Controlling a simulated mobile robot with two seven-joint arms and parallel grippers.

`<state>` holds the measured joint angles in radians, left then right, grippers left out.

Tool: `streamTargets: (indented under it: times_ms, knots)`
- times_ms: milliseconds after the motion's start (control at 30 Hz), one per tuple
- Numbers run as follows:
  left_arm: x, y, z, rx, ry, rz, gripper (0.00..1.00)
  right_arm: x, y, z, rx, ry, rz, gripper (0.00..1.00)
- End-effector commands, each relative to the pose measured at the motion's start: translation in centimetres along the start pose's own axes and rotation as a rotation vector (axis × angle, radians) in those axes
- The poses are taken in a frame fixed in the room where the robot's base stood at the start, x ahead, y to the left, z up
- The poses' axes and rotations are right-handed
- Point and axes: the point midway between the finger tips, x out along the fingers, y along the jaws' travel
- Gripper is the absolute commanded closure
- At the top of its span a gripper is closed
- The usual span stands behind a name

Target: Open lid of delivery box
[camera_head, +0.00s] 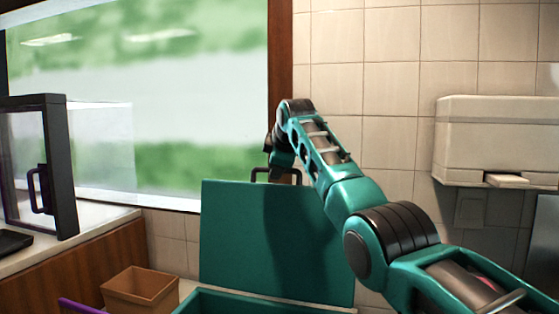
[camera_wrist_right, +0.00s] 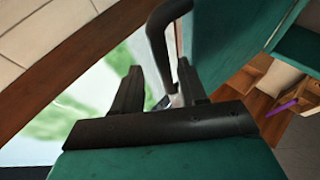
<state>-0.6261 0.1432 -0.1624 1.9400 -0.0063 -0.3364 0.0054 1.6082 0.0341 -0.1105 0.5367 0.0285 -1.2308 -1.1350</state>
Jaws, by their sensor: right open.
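The teal delivery box (camera_head: 235,302) is at the bottom of the head view, with only its upper rim and part of its inside showing. Its lid (camera_head: 235,240) stands raised and about upright behind the opening, and also shows in the right wrist view (camera_wrist_right: 225,40). A dark handle (camera_head: 276,170) sits on the lid's top edge. In the right wrist view, my right gripper (camera_wrist_right: 160,85) is open at the handle (camera_wrist_right: 157,45). One handle leg reaches down between the fingers; I cannot tell whether they touch it. My left gripper is out of view.
A brown open carton (camera_head: 140,290) stands left of the box, near a purple edge (camera_head: 80,306). A counter with a dark-framed glass case (camera_head: 60,165) is at the left. A white wall unit (camera_head: 495,140) hangs at the right. A window and tiled wall stand behind.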

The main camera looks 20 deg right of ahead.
Motion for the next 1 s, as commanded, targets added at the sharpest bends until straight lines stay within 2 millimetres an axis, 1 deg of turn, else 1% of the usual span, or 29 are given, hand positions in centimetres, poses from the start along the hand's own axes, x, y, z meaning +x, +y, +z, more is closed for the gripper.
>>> streamTargets:
  times_ms: [133, 267, 433, 600, 700, 833, 1000]
  knots:
    - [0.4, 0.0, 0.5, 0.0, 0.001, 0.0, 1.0, -0.6, -0.1, 0.1, 0.001, 0.0, 0.002, 0.58]
    - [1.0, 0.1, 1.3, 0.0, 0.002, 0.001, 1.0, -2.0, -0.3, 0.1, 0.001, 0.001, 0.004, 0.58]
    - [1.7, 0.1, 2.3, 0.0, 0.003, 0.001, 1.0, -5.3, -0.2, 0.1, 0.0, 0.003, 0.006, 0.58]
    - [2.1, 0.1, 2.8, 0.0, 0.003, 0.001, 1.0, -9.2, 0.0, 0.0, 0.0, 0.003, 0.007, 0.58]
    - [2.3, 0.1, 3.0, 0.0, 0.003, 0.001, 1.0, -10.9, 0.0, 0.0, 0.0, 0.002, 0.006, 0.58]
    - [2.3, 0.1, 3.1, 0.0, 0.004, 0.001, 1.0, -12.3, 0.0, 0.0, -0.001, 0.001, 0.004, 0.58]
    - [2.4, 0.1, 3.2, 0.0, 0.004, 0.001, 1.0, -12.9, 0.0, 0.0, -0.001, 0.001, 0.002, 0.58]
